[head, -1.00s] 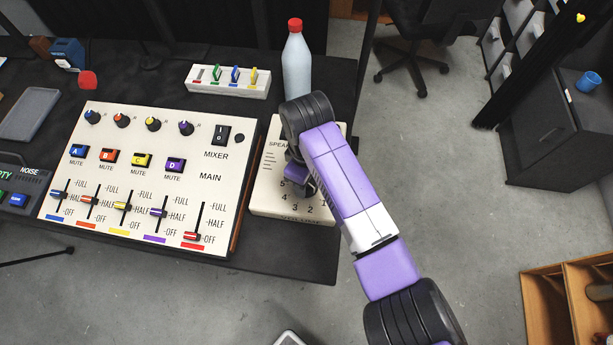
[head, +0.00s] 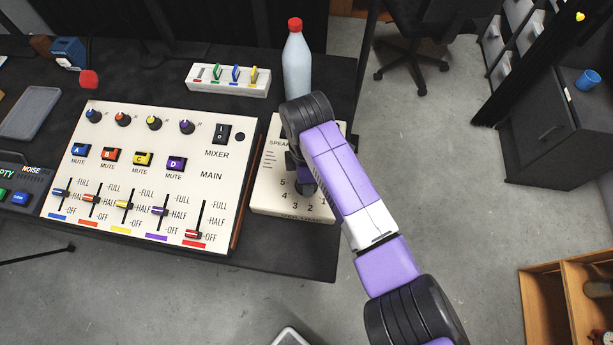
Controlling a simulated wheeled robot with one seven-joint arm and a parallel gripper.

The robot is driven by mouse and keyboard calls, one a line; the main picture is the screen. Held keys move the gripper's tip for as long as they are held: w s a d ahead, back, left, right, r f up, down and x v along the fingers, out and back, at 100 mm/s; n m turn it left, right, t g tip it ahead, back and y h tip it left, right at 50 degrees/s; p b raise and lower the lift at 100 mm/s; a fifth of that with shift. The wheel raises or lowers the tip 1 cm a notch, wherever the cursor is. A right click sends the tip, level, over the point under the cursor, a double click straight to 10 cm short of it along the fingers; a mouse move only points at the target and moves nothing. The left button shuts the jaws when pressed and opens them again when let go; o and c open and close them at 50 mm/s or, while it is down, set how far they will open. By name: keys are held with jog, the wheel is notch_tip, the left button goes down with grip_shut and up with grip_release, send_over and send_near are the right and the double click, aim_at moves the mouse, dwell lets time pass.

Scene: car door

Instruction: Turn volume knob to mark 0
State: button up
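The speaker box (head: 264,196) is a cream panel at the right of the black table, with "SPEAKER" at its top, "VOLUME" along its front edge and printed marks 1 to 5 showing. My gripper (head: 302,178) is over the middle of this box, where the marks curve round. My purple and black arm covers the right part of the box. The volume knob is mostly or wholly hidden by the gripper; I cannot tell its pointer position. The mark 0 is not visible. I cannot tell whether the fingers are open or shut on the knob.
A mixer panel (head: 200,150) with knobs, buttons and sliders stands just left of the speaker box. A bottle with a red cap (head: 297,65) stands behind it. A white holder (head: 228,88) with coloured tabs is at the back. Open floor lies to the right.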

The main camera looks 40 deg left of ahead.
jog(key=shift+r, duration=0.1)
dwell(0.3)
jog(key=o, duration=1.4)
jog(key=shift+c, duration=0.2)
notch_tip(320, 180, up, 8)
jog(key=shift+f+b, duration=0.1)
jog(key=shift+b, duration=0.2)
